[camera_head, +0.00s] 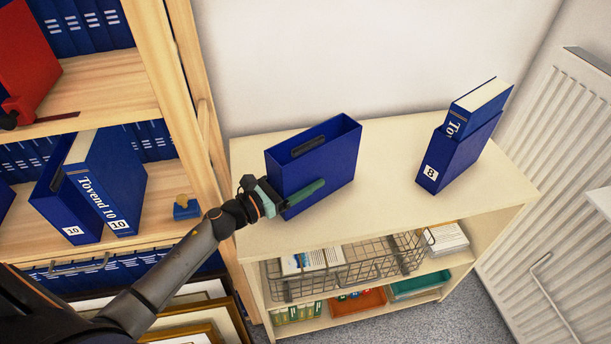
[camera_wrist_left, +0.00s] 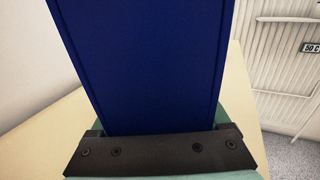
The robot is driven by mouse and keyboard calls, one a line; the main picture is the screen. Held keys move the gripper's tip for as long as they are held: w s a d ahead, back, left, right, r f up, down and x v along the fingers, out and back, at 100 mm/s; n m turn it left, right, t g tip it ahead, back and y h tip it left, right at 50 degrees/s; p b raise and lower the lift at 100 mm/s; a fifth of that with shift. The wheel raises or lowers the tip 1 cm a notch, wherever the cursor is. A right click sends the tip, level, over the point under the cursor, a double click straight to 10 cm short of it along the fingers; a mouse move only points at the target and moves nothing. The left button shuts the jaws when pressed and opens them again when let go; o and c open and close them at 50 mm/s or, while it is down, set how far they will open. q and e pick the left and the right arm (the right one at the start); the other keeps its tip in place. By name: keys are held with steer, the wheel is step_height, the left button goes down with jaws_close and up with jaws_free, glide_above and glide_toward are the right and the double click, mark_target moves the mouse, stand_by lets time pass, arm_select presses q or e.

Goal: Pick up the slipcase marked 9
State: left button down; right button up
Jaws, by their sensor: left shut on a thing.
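A blue slipcase (camera_head: 330,165) with an open top is upright at the left part of the low cabinet's top. No number shows on the sides I see, so I cannot read a 9. A dark oblong shows just inside its top. My left gripper (camera_head: 292,194) is shut on this slipcase from its left end, one green finger along the front face. I cannot tell whether its bottom touches the cabinet top. In the left wrist view the blue slipcase (camera_wrist_left: 145,65) rises from between the fingers. My right gripper is not in view.
On the cabinet top (camera_head: 400,165), a slipcase marked 8 (camera_head: 460,155) with a book in it stands at the right. A wooden shelf at the left holds a slipcase marked 10 (camera_head: 66,205) and a book, Tövend 10 (camera_head: 108,185). A radiator (camera_head: 550,170) is at far right.

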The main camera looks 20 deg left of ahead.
mark_target(277, 169)
arm_select(q)
step_height(277, 169, up, 3)
steer(key=shift+r+p, duration=0.1)
steer(key=shift+p, duration=0.25)
steer(key=s+r, duration=0.1)
steer(key=s+r+p, duration=0.1)
steer(key=s+r, duration=0.2)
steer(key=r, duration=0.1)
steer(key=shift+s+a+r+p, duration=0.15)
steer(key=shift+s+a+p, duration=0.2)
steer(key=shift+s+a, duration=0.05)
steer(key=s+a+r+b, duration=0.1)
steer(key=s+r, duration=0.3)
steer(key=s, duration=0.5)
steer(key=shift+a, duration=0.4)
